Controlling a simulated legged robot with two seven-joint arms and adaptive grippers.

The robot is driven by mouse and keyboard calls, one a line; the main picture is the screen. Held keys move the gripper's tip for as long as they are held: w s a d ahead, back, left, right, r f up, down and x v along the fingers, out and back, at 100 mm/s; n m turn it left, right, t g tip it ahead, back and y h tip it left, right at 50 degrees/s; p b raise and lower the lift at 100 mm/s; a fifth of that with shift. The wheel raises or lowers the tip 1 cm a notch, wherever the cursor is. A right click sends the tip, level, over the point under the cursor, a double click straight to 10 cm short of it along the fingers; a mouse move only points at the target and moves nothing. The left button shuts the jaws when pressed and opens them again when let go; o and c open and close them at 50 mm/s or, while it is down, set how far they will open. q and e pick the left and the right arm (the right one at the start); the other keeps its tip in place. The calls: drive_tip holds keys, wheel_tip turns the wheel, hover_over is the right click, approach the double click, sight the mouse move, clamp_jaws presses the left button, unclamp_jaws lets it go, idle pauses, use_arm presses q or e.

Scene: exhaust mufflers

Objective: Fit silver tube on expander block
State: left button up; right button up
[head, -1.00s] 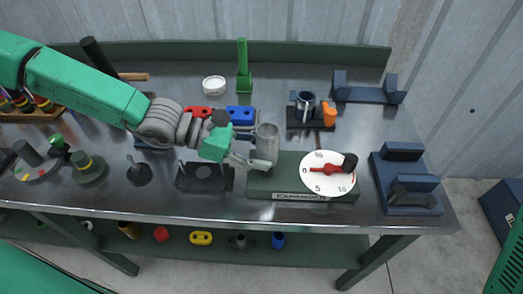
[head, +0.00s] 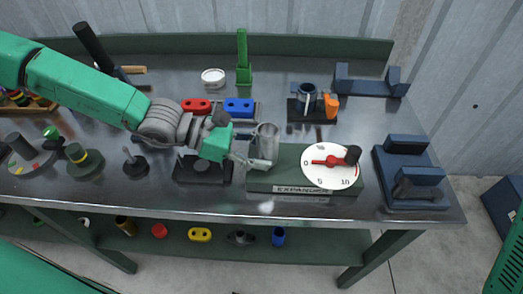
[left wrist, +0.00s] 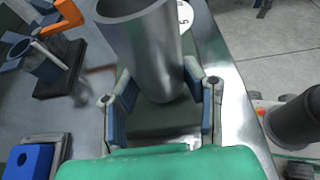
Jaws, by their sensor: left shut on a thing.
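The silver tube (head: 266,143) stands roughly upright at the left end of the green expander block (head: 290,181). It also shows large in the left wrist view (left wrist: 148,45). My left gripper (head: 262,163) is shut on the tube near its lower part, with a finger on each side. The tube's lower end is over the block's left part; I cannot tell whether it is seated there or just above. The block carries a white dial (head: 331,165) with a red pointer and a black knob. My right gripper is out of view.
A black fixture (head: 203,170) stands left of the block, a blue one (head: 410,175) right of it. Behind are red (head: 196,105) and blue (head: 239,106) blocks and a stand with an orange clamp (head: 331,105). The table's front edge is close.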

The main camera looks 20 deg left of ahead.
use_arm(q)
drive_tip(key=shift+f, duration=0.1)
drive_tip(key=o, duration=1.2)
drive_tip(key=shift+o, duration=0.2)
drive_tip(key=shift+f, duration=0.1)
drive_tip(key=shift+a+r, duration=0.25)
drive_tip(key=shift+a, duration=0.25)
drive_tip(key=v, duration=0.9)
drive_tip(key=shift+v, duration=1)
